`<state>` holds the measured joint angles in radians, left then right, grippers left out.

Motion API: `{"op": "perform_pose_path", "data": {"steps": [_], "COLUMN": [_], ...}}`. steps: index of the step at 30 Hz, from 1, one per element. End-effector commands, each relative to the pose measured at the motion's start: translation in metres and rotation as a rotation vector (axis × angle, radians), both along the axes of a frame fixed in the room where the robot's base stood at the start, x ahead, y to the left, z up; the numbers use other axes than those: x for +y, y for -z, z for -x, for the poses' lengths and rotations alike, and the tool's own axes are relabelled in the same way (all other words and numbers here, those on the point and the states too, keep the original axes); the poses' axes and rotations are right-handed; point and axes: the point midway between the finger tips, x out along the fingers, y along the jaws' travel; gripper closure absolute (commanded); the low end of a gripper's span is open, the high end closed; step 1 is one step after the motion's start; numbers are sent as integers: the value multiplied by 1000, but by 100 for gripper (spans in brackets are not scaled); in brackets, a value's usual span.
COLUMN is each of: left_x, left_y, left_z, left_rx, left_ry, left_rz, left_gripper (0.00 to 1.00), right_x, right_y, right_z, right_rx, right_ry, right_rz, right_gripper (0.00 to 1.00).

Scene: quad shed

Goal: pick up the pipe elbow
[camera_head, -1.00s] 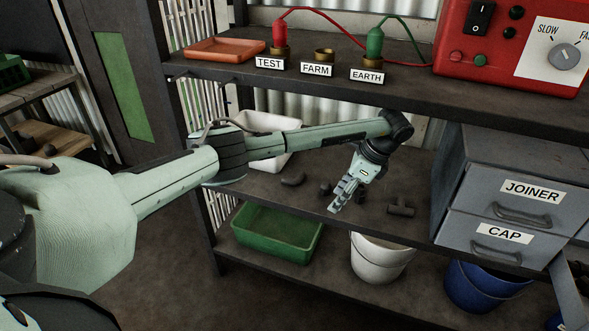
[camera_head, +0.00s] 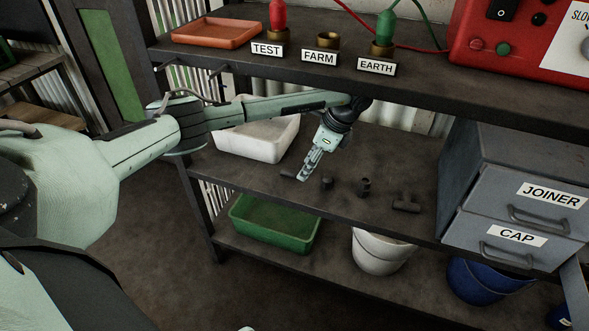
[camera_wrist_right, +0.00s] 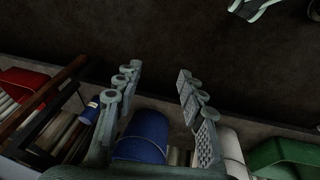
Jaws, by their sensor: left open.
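The pipe elbow (camera_head: 287,174) is a dark piece lying on the middle shelf in the head view. It is partly hidden behind my left gripper (camera_head: 303,177), so its bend does not show clearly now. The left gripper is open and angled down, its fingertips at the elbow's right side in the picture. I cannot tell whether they touch it. My right gripper (camera_wrist_right: 160,72) is open and empty in the right wrist view, away from the shelf pieces.
Right of the elbow lie a short dark cap-like piece (camera_head: 327,183), a short upright pipe piece (camera_head: 364,187) and a dark tee (camera_head: 405,204). A white tray (camera_head: 258,142) stands behind. Grey drawers (camera_head: 470,188) are at right. The upper shelf (camera_head: 420,85) hangs over the arm.

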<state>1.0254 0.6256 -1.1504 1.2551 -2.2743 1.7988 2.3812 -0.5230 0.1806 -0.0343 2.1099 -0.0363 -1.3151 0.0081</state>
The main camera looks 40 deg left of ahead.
Motion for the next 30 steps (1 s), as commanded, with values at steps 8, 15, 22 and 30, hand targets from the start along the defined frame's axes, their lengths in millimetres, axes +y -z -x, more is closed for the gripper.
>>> {"op": "perform_pose_path", "data": {"steps": [8, 15, 22, 30], "left_x": [26, 48, 52, 51], "left_y": [-1, 19, 28, 28], "left_z": [7, 15, 15, 15], "left_rx": [-1, 2, -1, -1], "left_ry": [-4, -1, 0, 0], "left_rz": [-1, 1, 1, 1], "left_gripper": [54, 54, 54, 73], "right_x": [0, 0, 0, 2], "right_y": [6, 18, 23, 20], "right_z": [-1, 0, -1, -6], "right_rx": [4, 9, 11, 1], "right_ry": [0, 0, 0, -2], "right_rz": [-5, -10, -12, -14], "right_gripper": [60, 60, 60, 60]}}
